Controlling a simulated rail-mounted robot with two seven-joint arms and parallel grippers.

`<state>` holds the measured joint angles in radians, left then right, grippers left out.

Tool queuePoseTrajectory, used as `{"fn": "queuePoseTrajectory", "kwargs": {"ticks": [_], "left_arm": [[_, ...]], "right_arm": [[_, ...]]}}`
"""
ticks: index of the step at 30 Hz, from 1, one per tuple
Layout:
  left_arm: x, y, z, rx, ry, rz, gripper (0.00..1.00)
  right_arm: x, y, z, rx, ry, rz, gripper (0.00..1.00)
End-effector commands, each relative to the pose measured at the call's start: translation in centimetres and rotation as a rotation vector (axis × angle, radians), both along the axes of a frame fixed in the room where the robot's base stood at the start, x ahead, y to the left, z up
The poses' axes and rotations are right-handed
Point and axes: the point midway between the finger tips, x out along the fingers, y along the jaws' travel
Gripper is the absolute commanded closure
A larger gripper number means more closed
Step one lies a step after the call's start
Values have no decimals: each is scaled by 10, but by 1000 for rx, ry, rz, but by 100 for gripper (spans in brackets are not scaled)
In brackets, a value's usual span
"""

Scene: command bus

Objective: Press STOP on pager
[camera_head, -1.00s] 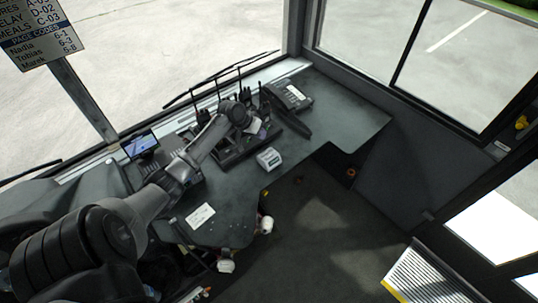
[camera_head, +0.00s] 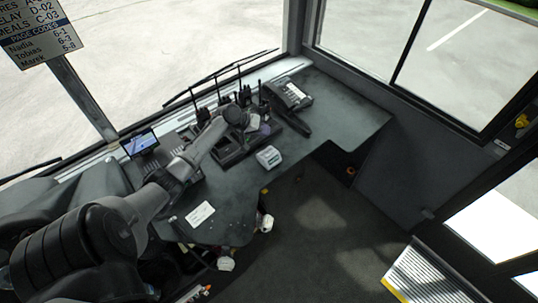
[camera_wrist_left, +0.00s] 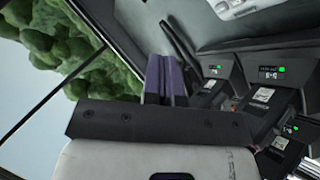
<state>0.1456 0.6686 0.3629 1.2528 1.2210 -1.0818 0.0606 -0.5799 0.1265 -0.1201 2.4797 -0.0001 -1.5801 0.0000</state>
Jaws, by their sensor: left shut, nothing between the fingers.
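My left gripper (camera_head: 265,128) is at the end of the arm that comes in from the left, over the dark dock (camera_head: 230,153) on the desk. In the left wrist view its dark purple fingers (camera_wrist_left: 166,78) are together with nothing between them. Beside them stand several black handheld units with small lit screens and green lights; one unit (camera_wrist_left: 270,72) shows a code I cannot read surely. I cannot tell whether these are the pager. No STOP label can be read. The gripper seems apart from the units. My right gripper is not in view.
A desk phone (camera_head: 288,96), a small white device (camera_head: 268,157) and a white card (camera_head: 200,214) lie on the desk. A lit screen (camera_head: 140,143) stands at the left. Upright antennas (camera_head: 240,82) rise behind the dock. The desk's right part (camera_head: 345,115) is clear.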

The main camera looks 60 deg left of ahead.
Motion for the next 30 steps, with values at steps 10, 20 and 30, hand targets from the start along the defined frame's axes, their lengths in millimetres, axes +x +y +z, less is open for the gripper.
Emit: {"fn": "queuePoseTrajectory", "kwargs": {"ticks": [10,20,30], "left_arm": [[0,-4,-28,0,1,-1,100],[2,-11,-67,0,1,0,100],[2,-15,-86,1,1,0,100]], "right_arm": [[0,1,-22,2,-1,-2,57],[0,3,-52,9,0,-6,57],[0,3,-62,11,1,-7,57]]}}
